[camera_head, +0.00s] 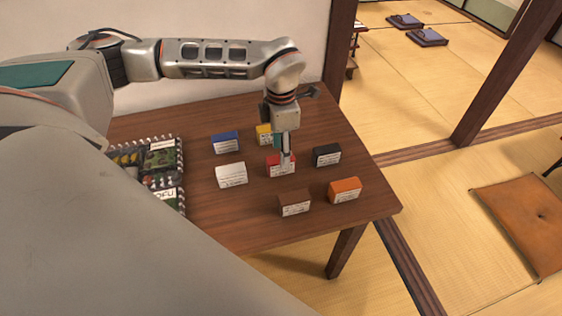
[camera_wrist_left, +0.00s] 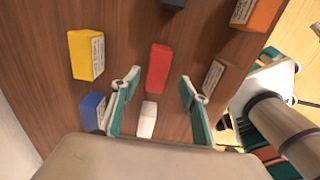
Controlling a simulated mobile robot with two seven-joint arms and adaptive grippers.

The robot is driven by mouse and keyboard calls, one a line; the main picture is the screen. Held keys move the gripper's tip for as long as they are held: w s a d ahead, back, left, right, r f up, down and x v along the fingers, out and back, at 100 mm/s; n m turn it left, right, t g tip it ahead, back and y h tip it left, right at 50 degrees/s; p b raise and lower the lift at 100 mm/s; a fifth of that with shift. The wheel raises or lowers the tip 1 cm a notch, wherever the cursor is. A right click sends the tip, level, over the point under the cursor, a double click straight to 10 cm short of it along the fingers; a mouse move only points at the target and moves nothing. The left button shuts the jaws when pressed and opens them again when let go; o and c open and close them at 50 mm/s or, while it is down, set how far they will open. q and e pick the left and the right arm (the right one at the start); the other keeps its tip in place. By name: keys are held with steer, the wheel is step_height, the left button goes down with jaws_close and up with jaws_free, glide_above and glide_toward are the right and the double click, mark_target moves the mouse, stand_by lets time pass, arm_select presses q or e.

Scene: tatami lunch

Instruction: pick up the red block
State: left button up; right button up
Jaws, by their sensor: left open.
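The red block (camera_head: 273,160) stands on the brown table among other coloured blocks, partly hidden by my gripper in the head view. My left gripper (camera_head: 285,158) comes down from above, directly over or in front of it. In the left wrist view, the red block (camera_wrist_left: 159,68) lies just beyond the fingertips, roughly centred between them. The left gripper (camera_wrist_left: 158,82) is open, with its teal-lined fingers apart and nothing held. I cannot tell its exact height above the block.
Close by stand white (camera_head: 232,175), blue (camera_head: 225,142), yellow (camera_head: 264,134), black (camera_head: 326,155), orange (camera_head: 345,190) and brown (camera_head: 294,204) blocks.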

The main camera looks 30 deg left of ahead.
arm_select(q)
step_height(320, 180, down, 6)
steer(key=shift+w+a+r, duration=0.15)
steer(key=c, duration=1.2)
